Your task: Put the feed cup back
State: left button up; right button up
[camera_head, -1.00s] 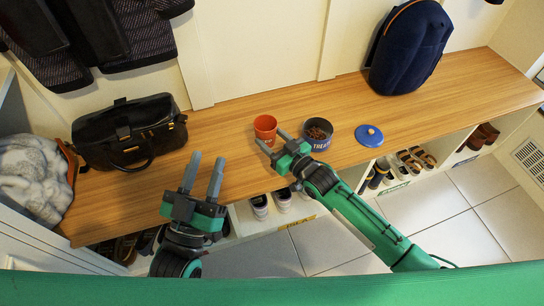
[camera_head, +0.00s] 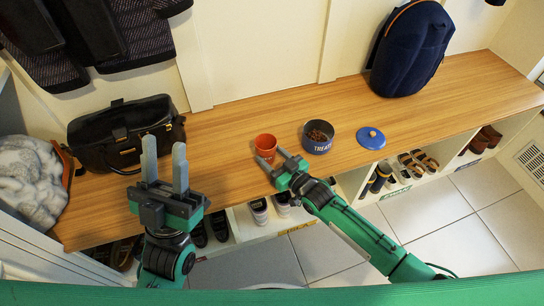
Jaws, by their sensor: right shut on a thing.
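The orange feed cup (camera_head: 266,142) is upright near the middle of the wooden bench top (camera_head: 235,120). My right gripper (camera_head: 272,160) is shut on the cup, reaching it from the front right. The fingers partly hide the cup's lower part, so I cannot tell whether it touches the bench. A dark treats bowl (camera_head: 318,146) with brown pellets stands to the right of the cup, uncovered. Its blue lid (camera_head: 371,138) lies on the bench further right. My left gripper (camera_head: 165,160) is open and empty, over the front of the bench, left of the cup.
A black handbag (camera_head: 125,135) and a grey fleece (camera_head: 30,180) sit at the left. A navy backpack (camera_head: 410,50) stands at the back right. Shoes fill the cubbies below, including sandals (camera_head: 418,162). The bench behind the cup is clear.

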jog(key=shift+f, duration=0.15)
jog(key=o, duration=1)
jog(key=shift+o, duration=0.2)
